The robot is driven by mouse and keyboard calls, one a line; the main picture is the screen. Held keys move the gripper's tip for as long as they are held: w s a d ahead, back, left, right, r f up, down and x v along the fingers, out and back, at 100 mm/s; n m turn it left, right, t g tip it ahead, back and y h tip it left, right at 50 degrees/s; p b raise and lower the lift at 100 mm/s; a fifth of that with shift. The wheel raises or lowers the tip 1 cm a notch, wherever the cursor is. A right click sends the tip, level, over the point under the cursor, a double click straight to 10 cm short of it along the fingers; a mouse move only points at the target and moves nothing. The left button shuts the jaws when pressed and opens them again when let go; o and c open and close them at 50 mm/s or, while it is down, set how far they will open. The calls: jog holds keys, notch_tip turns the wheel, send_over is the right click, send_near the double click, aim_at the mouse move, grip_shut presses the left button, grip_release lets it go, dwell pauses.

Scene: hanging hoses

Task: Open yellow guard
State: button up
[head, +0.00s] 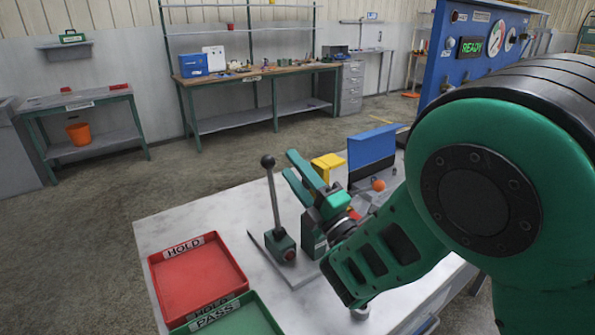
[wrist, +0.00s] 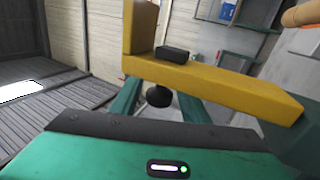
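The yellow guard (head: 327,163) is a blocky piece just behind my gripper in the head view. In the wrist view the guard (wrist: 225,88) is a long yellow bar with an upright part at its left and a small black block on it. A round black knob (wrist: 158,96) shows under the bar, in the gap between my fingers; I cannot tell whether it belongs to the guard. My gripper (head: 289,163) has green fingers spread apart, with nothing seen held. The fingers are close to the guard; contact cannot be told.
A lever with a black ball knob (head: 276,208) stands left of my gripper. A blue panel (head: 371,155) and an orange ball (head: 378,184) are to the right. A red HOLD tray (head: 197,278) and green PASS tray (head: 237,322) sit at the table's front left.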

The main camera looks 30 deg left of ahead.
jog(key=shift+d, duration=0.15)
jog(key=v, duration=1)
jog(key=shift+d+f, duration=0.2)
jog(key=shift+s, duration=0.15)
